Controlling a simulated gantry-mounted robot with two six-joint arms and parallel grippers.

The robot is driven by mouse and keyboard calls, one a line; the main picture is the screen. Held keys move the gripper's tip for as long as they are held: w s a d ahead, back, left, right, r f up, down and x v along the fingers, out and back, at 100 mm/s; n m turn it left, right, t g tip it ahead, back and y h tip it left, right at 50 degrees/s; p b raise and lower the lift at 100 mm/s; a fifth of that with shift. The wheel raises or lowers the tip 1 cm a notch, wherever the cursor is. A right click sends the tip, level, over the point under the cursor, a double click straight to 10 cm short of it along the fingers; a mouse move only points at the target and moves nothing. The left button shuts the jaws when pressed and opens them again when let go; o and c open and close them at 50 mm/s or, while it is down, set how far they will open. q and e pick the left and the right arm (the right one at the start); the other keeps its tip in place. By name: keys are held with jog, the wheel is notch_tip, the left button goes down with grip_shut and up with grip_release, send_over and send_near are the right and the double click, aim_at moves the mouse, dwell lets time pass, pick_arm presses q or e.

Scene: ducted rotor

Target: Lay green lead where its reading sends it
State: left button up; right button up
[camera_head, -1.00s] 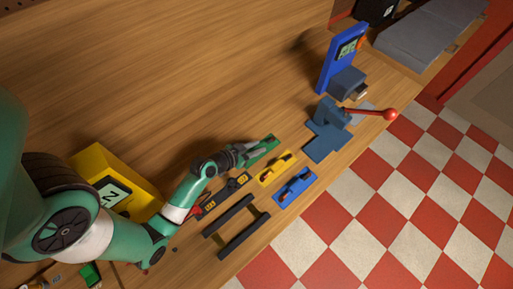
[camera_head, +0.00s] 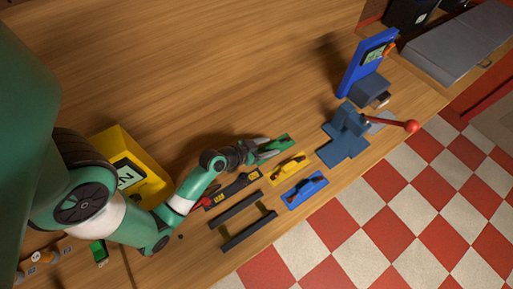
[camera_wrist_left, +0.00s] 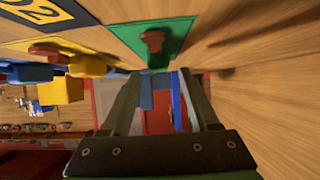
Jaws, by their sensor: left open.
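A green pad (camera_head: 283,142) lies on the bench at the end of a row with a yellow piece (camera_head: 288,168) and a blue piece (camera_head: 304,190). In the left wrist view the green pad (camera_wrist_left: 135,37) carries a reddish-brown knob-like part (camera_wrist_left: 153,41); I cannot tell a separate green lead from the pad. My left gripper (camera_head: 265,153) is at the near-left end of the green pad, partly covering it. Its jaws (camera_wrist_left: 160,88) are open, with nothing seen between them. My right gripper is not in view.
A black strip with yellow labels (camera_head: 235,188) and black rails (camera_head: 243,220) lie nearby. A blue press with red-knobbed lever (camera_head: 345,135) and a blue display stand (camera_head: 366,65) are to the right. A yellow bin (camera_head: 146,177) is left. The bench's back is clear.

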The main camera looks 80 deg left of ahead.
pick_arm(q)
jog(key=v, duration=1)
jog(key=shift+s+d+r, duration=0.15)
jog(key=shift+s, duration=0.1)
jog(key=w+a+r+m+t, duration=0.2)
jog(key=w+r+m+t, duration=0.15)
jog(key=w+r, duration=1.05)
jog(key=w+d+r+m+t+h, duration=0.1)
jog(key=w+d+r+t, duration=0.15)
jog(key=r, duration=0.65)
jog(key=w+d+r+t, duration=0.2)
jog(key=w+d+r, duration=0.15)
jog(key=r, duration=0.55)
jog(key=s+d+r+t+h, duration=0.1)
jog(key=d+r, duration=0.3)
jog(key=r, duration=0.5)
jog(key=s+d+r+t+h, duration=0.2)
jog(key=d+r+t, duration=0.2)
jog(key=r, duration=0.5)
jog(key=s+d+r+t+h, duration=0.2)
jog(key=d+r, duration=0.4)
jog(key=r, duration=0.3)
jog(key=shift+d+t, duration=0.25)
jog(key=shift+t, duration=0.15)
